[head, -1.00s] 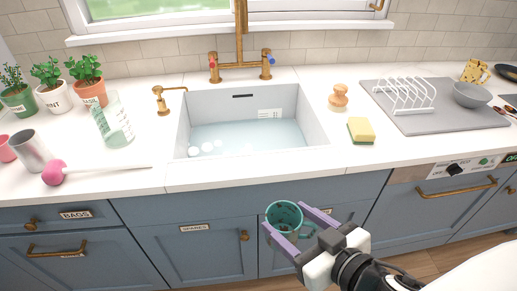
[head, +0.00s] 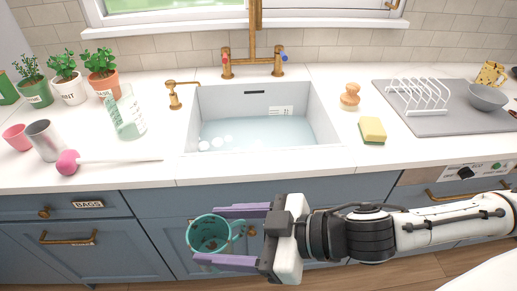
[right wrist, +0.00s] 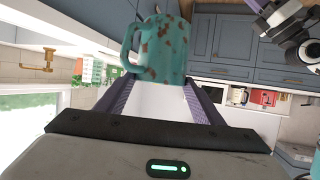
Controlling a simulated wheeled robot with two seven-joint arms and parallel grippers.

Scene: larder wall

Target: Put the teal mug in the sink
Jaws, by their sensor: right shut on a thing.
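The teal mug (head: 209,236) has brown specks and a handle on its right side in the head view. My right gripper (head: 207,238) is shut on it, with purple fingers on either side. It holds the mug in front of the blue cabinets, near of the counter's front edge. In the right wrist view the mug (right wrist: 163,48) sits between the fingers, handle to the left. The white sink (head: 323,128) is behind and right of the mug, holding water and several white bubbles. Part of my left arm (right wrist: 300,38) shows in the right wrist view; its jaw state is unclear.
A brass tap (head: 252,62) stands behind the sink, a soap dispenser (head: 174,96) at its left. A sponge (head: 372,131) and a brush (head: 350,97) are at its right. A pink-ended plunger (head: 68,163) lies at left. The counter strip before the sink is clear.

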